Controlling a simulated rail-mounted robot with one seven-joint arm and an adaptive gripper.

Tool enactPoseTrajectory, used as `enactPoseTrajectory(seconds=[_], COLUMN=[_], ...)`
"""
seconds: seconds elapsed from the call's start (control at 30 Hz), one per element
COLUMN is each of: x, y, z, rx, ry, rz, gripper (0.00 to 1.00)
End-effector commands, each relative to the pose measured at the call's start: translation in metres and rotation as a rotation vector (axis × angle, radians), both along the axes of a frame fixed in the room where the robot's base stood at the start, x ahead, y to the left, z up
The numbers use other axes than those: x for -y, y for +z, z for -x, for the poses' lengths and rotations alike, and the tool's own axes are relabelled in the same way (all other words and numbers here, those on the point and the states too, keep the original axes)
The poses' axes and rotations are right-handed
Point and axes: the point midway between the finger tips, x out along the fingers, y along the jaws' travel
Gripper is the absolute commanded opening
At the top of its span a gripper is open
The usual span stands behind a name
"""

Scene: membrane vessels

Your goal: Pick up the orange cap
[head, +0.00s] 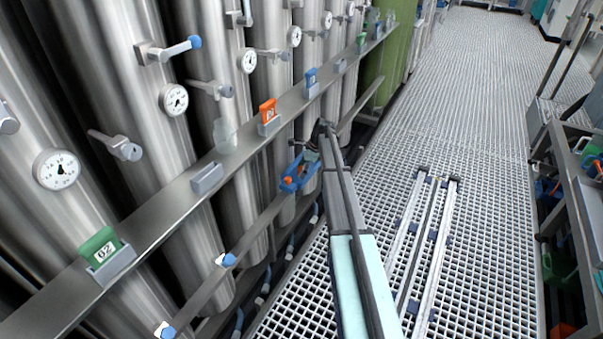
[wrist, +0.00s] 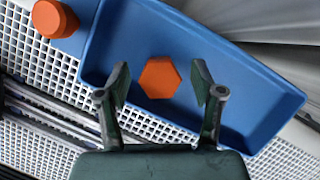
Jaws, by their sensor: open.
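An orange hexagonal cap (wrist: 159,77) lies in a blue tray (wrist: 215,50) in the wrist view. My gripper (wrist: 162,82) is open, with one finger on each side of this cap in the picture; I cannot tell whether either touches it. A second orange cap (wrist: 54,18) shows at the upper left of the wrist view, outside the tray's left edge. In the head view my gripper (head: 312,152) is at the blue tray (head: 302,181), beside the tall vessels.
A metal rail (head: 160,221) runs along the steel vessels and carries holders with a green tag (head: 98,243), an orange tag (head: 267,111) and a blue tag (head: 311,77). Gauges and valves stick out above it.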

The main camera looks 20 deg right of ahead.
Motion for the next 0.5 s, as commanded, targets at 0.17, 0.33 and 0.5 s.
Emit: enactPoseTrajectory(seconds=[0.17, 0.33, 0.5], x=[0.0001, 0.0001, 0.0001], y=[0.0006, 0.0005, 0.0004], z=[0.0001, 0.0000, 0.0000], rx=[0.000, 0.000, 0.000], ry=[0.000, 0.000, 0.000], rz=[0.000, 0.000, 0.000], gripper=[0.45, 0.08, 0.07])
